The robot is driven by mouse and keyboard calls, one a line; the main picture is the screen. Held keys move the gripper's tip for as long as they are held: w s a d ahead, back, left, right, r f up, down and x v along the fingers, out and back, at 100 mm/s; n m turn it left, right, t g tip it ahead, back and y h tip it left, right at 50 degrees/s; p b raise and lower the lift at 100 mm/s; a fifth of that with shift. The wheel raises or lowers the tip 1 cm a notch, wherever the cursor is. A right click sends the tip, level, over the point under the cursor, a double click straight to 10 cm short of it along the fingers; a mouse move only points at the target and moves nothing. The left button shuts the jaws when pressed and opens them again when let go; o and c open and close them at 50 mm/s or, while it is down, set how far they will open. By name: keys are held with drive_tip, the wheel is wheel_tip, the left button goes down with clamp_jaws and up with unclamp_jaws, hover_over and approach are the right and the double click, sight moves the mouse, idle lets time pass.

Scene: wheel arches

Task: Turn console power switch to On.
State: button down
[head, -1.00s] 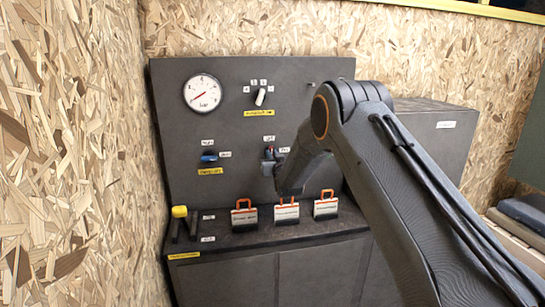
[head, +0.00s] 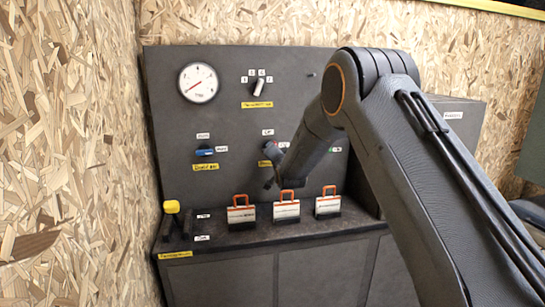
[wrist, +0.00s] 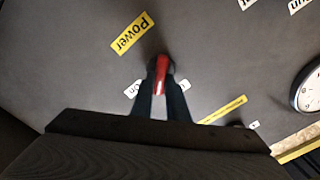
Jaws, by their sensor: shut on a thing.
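The power switch has a red handle (wrist: 161,76) that sits between my fingers in the wrist view, near the yellow "Power" label (wrist: 132,33). A white "On" label (wrist: 132,88) shows just left of the fingers. My gripper (wrist: 160,88) is shut on the red handle.
A gauge (head: 198,82), a selector knob (head: 259,87) and a blue-handled switch (head: 205,152) are on the panel. Orange-handled padlock-like blocks (head: 286,210) and a yellow-topped lever (head: 172,207) stand on the ledge below. A chipboard wall (head: 75,150) is close at left.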

drive_tip(key=shift+d+f+m+b, duration=0.1)
drive_tip(key=shift+f+m+b, duration=0.05)
drive_tip(key=shift+m+b, duration=1.7)
drive_tip(key=shift+f+m+b, duration=0.15)
drive_tip(key=shift+m+b, duration=1.05)
drive_tip(key=shift+m, duration=1.15)
drive_tip(key=c, duration=1.7)
unclamp_jaws()
drive_tip(key=v, duration=0.7)
drive_tip(key=shift+s+d+b, duration=0.15)
drive_tip(key=shift+s+b, duration=0.25)
